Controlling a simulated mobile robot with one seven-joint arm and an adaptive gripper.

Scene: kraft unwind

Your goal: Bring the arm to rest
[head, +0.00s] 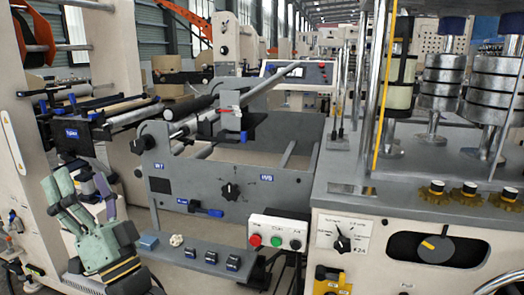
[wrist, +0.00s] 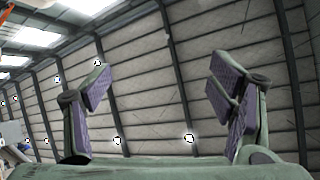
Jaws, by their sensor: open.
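My gripper (head: 82,194) shows at the lower left of the head view, with green and grey fingers pointing up. It stands in front of the left part of the machine, left of the grey side plate (head: 225,172). In the wrist view my gripper (wrist: 160,88) has its fingers spread wide apart, with nothing between them. Behind them is only the hall's panelled wall or roof (wrist: 145,65) with dark beams. Whether the gripper touches the machine beside it cannot be told.
A grey ledge (head: 190,262) with small blue blocks lies right of my gripper. Rollers (head: 125,108) and a cream machine frame (head: 95,35) rise above and behind. A cabinet (head: 405,225) fills the right.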

